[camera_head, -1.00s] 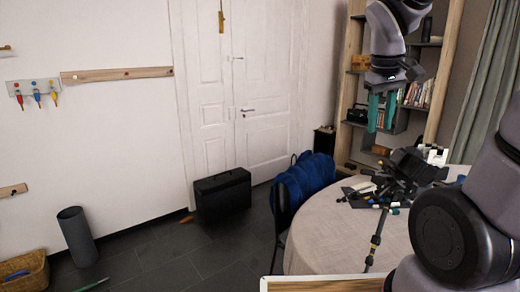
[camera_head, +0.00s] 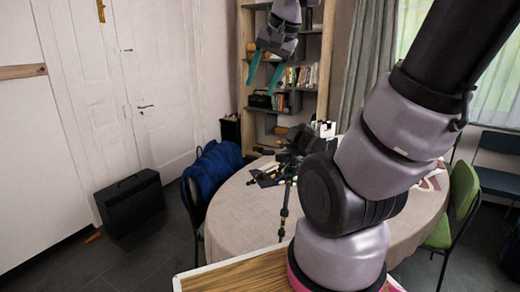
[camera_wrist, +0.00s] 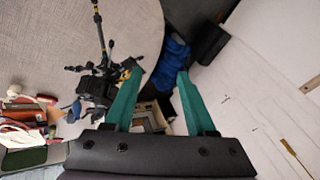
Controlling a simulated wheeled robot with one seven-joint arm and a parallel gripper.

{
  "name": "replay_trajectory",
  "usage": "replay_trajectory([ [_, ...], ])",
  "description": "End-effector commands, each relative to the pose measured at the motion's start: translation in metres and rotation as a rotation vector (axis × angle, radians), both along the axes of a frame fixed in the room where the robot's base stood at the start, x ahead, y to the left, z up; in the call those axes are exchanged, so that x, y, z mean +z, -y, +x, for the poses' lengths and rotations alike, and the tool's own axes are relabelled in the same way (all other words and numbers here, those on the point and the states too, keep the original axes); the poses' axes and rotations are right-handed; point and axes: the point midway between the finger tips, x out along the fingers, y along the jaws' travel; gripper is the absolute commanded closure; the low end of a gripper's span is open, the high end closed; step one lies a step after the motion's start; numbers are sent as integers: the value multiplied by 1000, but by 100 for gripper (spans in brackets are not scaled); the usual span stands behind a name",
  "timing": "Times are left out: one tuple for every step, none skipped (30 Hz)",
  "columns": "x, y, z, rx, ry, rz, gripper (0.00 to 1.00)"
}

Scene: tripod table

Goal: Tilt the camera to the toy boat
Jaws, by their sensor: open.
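A black camera (camera_head: 304,143) sits on a dark tripod (camera_head: 285,208) at the round table, in the head view. In the wrist view the camera (camera_wrist: 97,88) and its tripod (camera_wrist: 100,35) show left of my fingers. My gripper (camera_head: 265,72) has two teal fingers, spread apart and empty, raised above and behind the table. In the wrist view my gripper (camera_wrist: 159,76) has nothing between its fingertips. I cannot make out the toy boat for sure in either view. Part of the table is hidden behind my arm.
The round table (camera_head: 235,215) has a pale cloth and small clutter near the camera. A blue-draped chair (camera_head: 210,170) stands at its left, a green chair (camera_head: 458,205) at its right. A black case (camera_head: 130,202) is on the floor by the door. Shelves (camera_head: 290,75) stand behind.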

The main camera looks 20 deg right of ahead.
Motion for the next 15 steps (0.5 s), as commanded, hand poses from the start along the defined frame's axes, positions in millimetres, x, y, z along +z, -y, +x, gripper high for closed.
replay_trajectory([
  [-9,9,20,-65,-46,23,44],
  [-13,13,30,-105,-69,36,44],
  [-19,20,44,-159,-95,54,44],
  [-24,25,54,-199,-117,66,44],
  [-30,30,64,-240,-137,78,44],
  [-39,38,77,-296,-164,93,44],
  [-46,43,87,-337,-185,102,44],
  [-53,49,96,-377,-203,111,44],
  [-64,57,109,-433,-229,123,44],
  [-73,63,118,-475,-249,131,44],
  [-81,69,126,-516,-265,138,44],
  [-94,77,137,-571,-289,148,44],
  [-103,83,144,-610,-305,154,44],
  [-112,88,151,-647,-320,158,44],
  [-123,95,159,-691,-338,163,44],
])
